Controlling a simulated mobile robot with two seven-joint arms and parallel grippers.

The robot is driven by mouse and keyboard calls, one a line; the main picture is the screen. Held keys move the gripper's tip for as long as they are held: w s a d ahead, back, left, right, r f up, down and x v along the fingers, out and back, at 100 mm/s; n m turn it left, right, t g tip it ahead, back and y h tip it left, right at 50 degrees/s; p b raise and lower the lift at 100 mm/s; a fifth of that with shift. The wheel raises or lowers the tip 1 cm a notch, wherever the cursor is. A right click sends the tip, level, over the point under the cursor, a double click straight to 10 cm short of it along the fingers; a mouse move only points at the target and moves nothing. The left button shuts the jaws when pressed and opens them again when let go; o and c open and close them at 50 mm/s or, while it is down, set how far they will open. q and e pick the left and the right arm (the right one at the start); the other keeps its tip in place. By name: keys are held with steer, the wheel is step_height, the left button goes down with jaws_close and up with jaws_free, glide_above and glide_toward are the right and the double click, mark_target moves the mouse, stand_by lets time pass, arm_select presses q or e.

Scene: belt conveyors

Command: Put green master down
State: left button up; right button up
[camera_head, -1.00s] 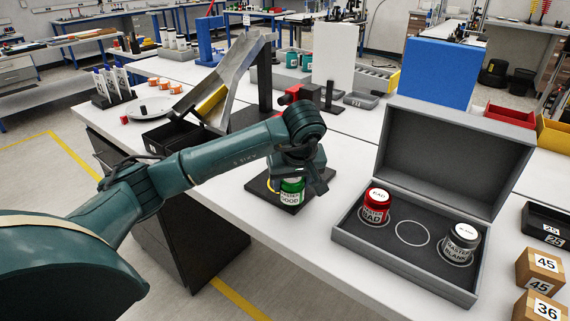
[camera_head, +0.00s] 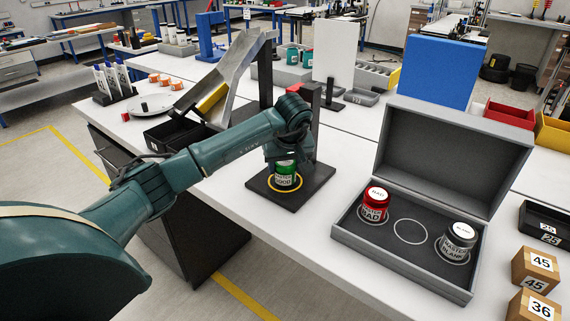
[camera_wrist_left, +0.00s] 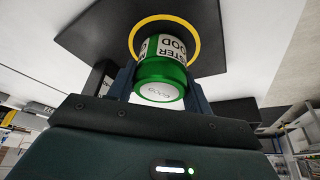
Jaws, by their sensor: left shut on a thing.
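The green master (camera_head: 285,174), a green can with a white label, is upright at the yellow ring on a black square plate (camera_head: 262,193) on the white table. It also shows in the left wrist view (camera_wrist_left: 162,72), between my fingers, with the yellow ring around its far end. My left gripper (camera_head: 287,160) is shut on it from above. I cannot tell if the can's base touches the plate. The red master (camera_head: 374,205) and the grey master (camera_head: 457,242) stand in an open grey case (camera_head: 400,266), either side of an empty white ring (camera_head: 410,231). My right gripper is not in view.
A metal chute (camera_head: 232,75) and a black bin (camera_head: 172,136) stand left of the plate. A dark post (camera_head: 311,110) rises just behind my gripper. Boxes marked 45 and 36 (camera_head: 535,268) lie at right. The table in front of the plate is clear.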

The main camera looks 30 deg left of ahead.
arm_select(q)
steer(key=o, duration=0.7)
steer(key=shift+f, duration=0.15)
steer(key=o, duration=0.4)
steer(key=shift+o, duration=0.2)
steer(key=shift+r, duration=0.3)
steer(key=shift+s+d+r+b, duration=0.1)
steer(key=shift+r+b, duration=0.2)
steer(key=shift+r, duration=0.15)
steer(key=s+d+b, duration=0.1)
steer(key=s+d, duration=0.7)
steer(key=shift+s+d, duration=0.3)
steer(key=shift+s, duration=0.05)
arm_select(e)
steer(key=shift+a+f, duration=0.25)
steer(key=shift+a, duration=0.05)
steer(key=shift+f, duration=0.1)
